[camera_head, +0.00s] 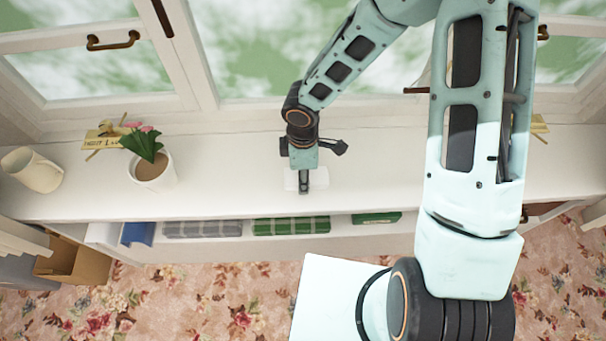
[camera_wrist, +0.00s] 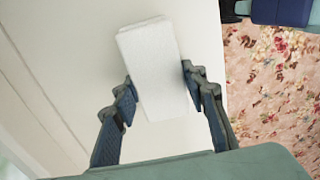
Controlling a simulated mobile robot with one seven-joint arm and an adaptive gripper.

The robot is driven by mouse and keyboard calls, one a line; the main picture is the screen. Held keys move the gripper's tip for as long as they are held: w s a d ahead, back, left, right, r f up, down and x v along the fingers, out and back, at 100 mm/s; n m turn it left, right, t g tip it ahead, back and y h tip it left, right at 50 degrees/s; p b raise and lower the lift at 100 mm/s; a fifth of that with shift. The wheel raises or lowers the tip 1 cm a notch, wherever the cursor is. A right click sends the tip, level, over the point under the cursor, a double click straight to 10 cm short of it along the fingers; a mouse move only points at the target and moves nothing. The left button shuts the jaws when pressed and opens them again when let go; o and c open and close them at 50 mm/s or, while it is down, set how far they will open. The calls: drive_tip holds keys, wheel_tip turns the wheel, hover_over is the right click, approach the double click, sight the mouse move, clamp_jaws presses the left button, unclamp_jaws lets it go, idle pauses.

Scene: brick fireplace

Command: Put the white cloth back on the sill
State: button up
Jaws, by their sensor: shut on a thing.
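The white cloth (camera_head: 291,181) is a small folded block at the middle of the white sill (camera_head: 235,190), in the head view partly hidden behind my gripper (camera_head: 305,180). In the wrist view the cloth (camera_wrist: 152,65) lies between the two fingers of my gripper (camera_wrist: 158,85), which is shut on it. The cloth is over the sill (camera_wrist: 75,60); I cannot tell whether it touches the surface or hangs just above it.
Windows stand behind. Books (camera_head: 290,225) fill the shelf below. The sill beside the cloth is clear.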

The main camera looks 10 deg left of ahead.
drive_tip(key=shift+f, duration=0.15)
drive_tip(key=o, duration=1.1)
drive_tip(key=shift+r, duration=0.2)
wheel_tip(320, 180, up, 12)
drive_tip(key=shift+p, duration=1.2)
